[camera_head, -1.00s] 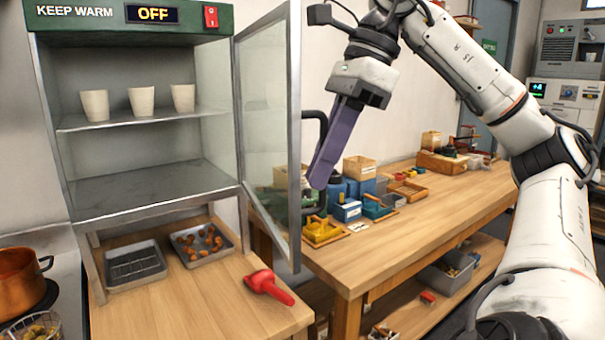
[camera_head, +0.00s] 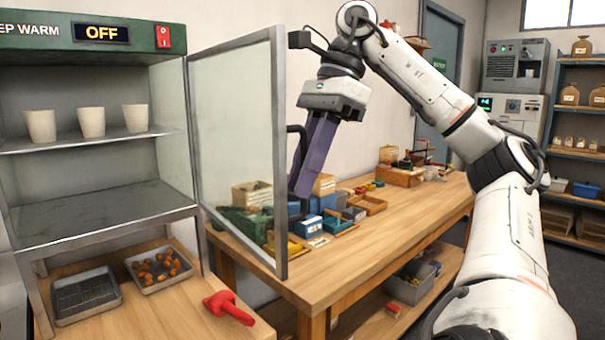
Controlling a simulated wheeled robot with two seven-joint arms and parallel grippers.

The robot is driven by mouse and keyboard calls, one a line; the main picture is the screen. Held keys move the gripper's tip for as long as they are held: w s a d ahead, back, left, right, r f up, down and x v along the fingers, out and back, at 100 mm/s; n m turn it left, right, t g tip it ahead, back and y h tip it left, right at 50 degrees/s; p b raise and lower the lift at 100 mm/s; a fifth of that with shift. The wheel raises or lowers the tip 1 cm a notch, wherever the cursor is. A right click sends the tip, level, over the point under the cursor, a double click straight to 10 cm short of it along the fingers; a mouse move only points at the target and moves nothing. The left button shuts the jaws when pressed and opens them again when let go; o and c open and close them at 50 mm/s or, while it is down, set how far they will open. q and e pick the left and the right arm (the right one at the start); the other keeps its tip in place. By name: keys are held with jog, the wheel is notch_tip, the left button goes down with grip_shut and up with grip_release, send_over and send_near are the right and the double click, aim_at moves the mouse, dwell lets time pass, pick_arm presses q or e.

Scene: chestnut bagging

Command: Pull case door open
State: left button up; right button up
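The warming case (camera_head: 100,218) stands at the left with its front open. Its framed glass door (camera_head: 232,130) is hinged on the case's right side and stands swung out, its free edge toward the right. A black bar handle (camera_head: 291,140) is on the door's outer face, partly hidden. My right gripper (camera_head: 302,192) is at the handle, its purple fingers pointing down and seen nearly edge-on. My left gripper is out of view.
Three pale cups (camera_head: 91,121) stand on the case's shelf. A wooden workbench (camera_head: 370,245) with boxes lies behind and right of the door.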

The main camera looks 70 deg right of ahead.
jog(key=p+v, duration=0.4)
jog(key=v, duration=0.6)
jog(key=shift+r, duration=0.15)
jog(key=shift+s, duration=0.1)
dwell(0.4)
